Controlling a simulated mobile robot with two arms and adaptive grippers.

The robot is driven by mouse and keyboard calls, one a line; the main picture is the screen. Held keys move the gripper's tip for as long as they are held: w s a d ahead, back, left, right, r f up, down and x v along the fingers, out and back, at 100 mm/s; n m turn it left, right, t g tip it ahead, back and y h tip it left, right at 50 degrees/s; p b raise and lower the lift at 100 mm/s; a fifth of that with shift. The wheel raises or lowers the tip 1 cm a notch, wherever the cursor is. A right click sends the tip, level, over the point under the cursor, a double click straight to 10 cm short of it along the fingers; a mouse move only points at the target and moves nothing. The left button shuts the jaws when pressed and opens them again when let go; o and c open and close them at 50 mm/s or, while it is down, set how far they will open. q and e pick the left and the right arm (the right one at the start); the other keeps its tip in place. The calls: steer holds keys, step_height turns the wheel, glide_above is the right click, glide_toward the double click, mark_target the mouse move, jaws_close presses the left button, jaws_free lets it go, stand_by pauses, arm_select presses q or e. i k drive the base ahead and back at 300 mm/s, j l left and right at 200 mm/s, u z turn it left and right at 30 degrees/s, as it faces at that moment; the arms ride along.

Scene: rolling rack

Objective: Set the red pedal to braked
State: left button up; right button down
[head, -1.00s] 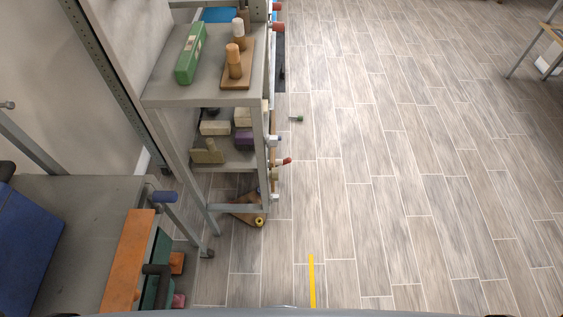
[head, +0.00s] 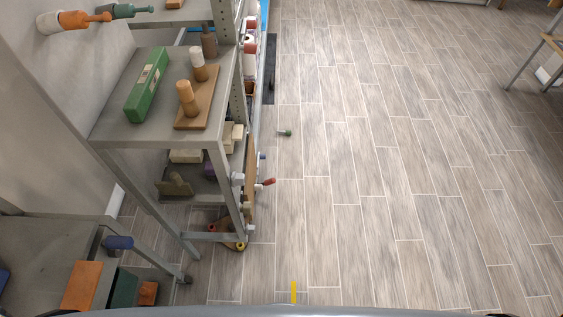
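No gripper of mine shows in the head view. A small red piece (head: 212,228) sits low at the foot of the grey rack (head: 115,128), beside a yellow-tipped piece (head: 240,246) on a tan plate near the floor. It may be the red pedal, but it is too small to tell whether it is up or pressed. A red-tipped handle (head: 268,182) also sticks out from the rack's right side, higher up.
A green box (head: 147,85) lies on the rack's shelf.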

mark_target(271, 181)
steer(key=i+l, duration=1.9)
steer(key=i+l+u, duration=0.2)
steer(key=u, duration=1.05)
